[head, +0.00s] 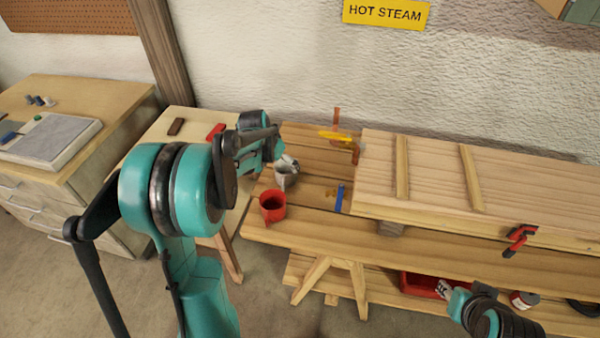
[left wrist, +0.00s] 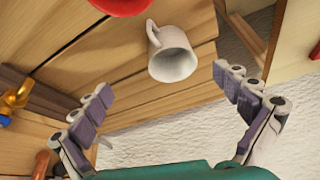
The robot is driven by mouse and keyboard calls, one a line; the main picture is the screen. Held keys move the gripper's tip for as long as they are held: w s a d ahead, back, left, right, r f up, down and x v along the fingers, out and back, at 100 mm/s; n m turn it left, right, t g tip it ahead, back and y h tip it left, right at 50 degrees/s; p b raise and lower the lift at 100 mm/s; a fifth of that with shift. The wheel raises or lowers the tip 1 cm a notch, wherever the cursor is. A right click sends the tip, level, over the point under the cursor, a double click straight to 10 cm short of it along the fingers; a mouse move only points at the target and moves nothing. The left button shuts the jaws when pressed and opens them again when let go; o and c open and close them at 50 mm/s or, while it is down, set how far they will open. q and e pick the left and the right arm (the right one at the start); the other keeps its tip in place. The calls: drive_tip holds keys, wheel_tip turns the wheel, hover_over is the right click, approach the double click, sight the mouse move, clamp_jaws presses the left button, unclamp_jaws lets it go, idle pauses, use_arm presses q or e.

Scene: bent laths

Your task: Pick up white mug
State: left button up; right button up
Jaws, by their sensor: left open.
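The white mug (head: 285,181) stands on the slatted wooden bench, just behind a red mug (head: 272,206). In the left wrist view the white mug (left wrist: 173,62) shows its open mouth and its handle, ahead of and between my spread fingers. My left gripper (left wrist: 162,82) is open and empty. In the head view my left gripper (head: 289,163) is right at the white mug, partly covering its far side; I cannot tell whether they touch. My right gripper (head: 444,289) is low at the front right, far from the mug, its jaw opening unclear.
A blue object (head: 340,197) lies right of the mugs. A long wooden box (head: 520,180) fills the bench's right side, with a red-handled clamp (head: 518,240) at its front. A yellow clamp (head: 335,136) stands behind. A red tray (head: 420,284) sits on the lower shelf.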

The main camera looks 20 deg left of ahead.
sight(285, 170)
use_arm(q)
drive_tip(key=w+f, duration=0.1)
drive_tip(key=f, duration=0.1)
drive_tip(key=w+a+f+b, duration=0.1)
drive_tip(key=f, duration=0.1)
drive_tip(key=w+a+f, duration=0.1)
drive_tip(key=w+f, duration=0.1)
drive_tip(key=shift+f, duration=0.15)
drive_tip(key=b+x, duration=0.1)
drive_tip(key=x, duration=0.1)
drive_tip(key=b+x, duration=0.1)
drive_tip(key=x, duration=0.2)
drive_tip(key=shift+w+d+b, duration=0.2)
drive_tip(key=shift+b, duration=0.15)
drive_tip(key=shift+r, duration=0.2)
drive_tip(key=c, duration=1.3)
